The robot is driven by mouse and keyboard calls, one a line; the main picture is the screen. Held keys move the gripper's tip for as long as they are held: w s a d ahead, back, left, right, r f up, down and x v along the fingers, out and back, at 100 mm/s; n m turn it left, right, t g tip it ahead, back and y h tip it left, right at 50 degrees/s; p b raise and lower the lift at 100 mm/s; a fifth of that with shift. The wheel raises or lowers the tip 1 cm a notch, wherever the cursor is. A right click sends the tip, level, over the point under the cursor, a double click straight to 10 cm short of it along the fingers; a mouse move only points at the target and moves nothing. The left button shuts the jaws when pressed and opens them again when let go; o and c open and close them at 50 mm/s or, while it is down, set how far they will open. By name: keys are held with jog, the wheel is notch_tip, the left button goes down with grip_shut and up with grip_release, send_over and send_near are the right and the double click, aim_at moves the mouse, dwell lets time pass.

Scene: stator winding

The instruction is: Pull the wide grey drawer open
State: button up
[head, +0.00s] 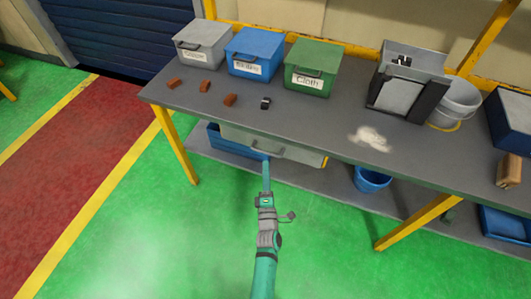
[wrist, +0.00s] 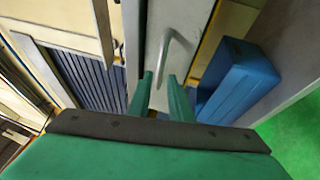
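The wide grey drawer (head: 298,154) hangs under the front edge of the workbench in the head view; its front looks close to flush with the bench edge. In the wrist view its pale grey front (wrist: 157,25) fills the top middle, with a curved grey handle (wrist: 184,48) on it. My gripper (head: 266,162) reaches up to the drawer front in the head view.
A blue bin (head: 232,145) sits left of the drawer on the lower shelf; a blue bucket (head: 371,181) stands to the right. The bench top (head: 310,118) carries labelled boxes, several brown blocks and a white powder patch. Yellow legs (head: 178,146) flank the drawer. Green floor in front is clear.

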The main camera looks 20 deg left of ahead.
aim_at(266, 152)
jog(key=x, duration=0.7)
jog(key=shift+w+r, duration=0.1)
jog(key=shift+w, duration=0.15)
grip_shut()
